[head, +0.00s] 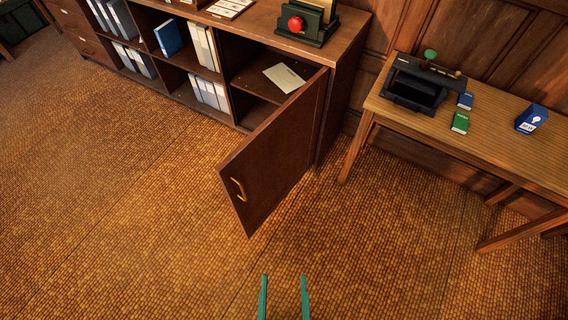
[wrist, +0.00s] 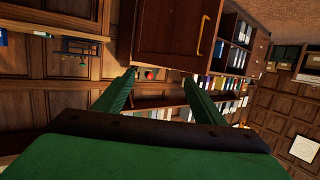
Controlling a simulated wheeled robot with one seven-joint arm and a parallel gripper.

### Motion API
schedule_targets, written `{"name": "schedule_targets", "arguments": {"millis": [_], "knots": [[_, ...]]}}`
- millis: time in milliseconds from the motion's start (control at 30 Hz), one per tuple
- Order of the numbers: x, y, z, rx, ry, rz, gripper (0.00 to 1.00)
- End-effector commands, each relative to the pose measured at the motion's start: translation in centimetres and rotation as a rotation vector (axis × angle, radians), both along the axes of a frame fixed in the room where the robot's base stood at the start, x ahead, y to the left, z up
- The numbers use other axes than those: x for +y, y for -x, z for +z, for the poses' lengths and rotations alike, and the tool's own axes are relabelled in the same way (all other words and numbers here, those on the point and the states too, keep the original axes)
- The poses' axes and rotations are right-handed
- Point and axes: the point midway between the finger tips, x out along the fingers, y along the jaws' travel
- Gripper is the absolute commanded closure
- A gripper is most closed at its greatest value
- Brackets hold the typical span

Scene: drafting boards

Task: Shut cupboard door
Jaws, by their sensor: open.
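The cupboard door (head: 277,158) is dark brown wood and stands wide open, swung out from the right end of the low cabinet (head: 345,75). Its brass handle (head: 239,189) is near the free edge, on the face toward me. My gripper (head: 284,284) is open and empty, in front of the door and apart from it, low in the head view. In the wrist view the door (wrist: 172,35) with its brass handle (wrist: 201,35) shows beyond the two green fingers (wrist: 158,84). The compartment behind the door holds a pale paper or folder (head: 284,77).
Shelves left of the compartment hold binders (head: 203,45). The floor (head: 130,200) left of the door is clear.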

Motion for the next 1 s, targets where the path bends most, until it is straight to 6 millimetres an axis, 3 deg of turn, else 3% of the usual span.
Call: {"name": "schedule_targets", "arguments": {"millis": [33,200,267,667,1000], "knots": [[0.0,0.0,0.0,-0.001,0.003,0.001,0.49],[-0.4,-1.4,-0.2,-0.069,0.148,0.029,0.9],[-0.6,-2.5,-0.2,-0.121,0.267,0.051,1.0],[0.7,-11.0,-1.8,-0.544,1.318,0.188,1.0],[2.9,-18.2,-6.7,-0.886,2.146,0.264,1.0]]}}
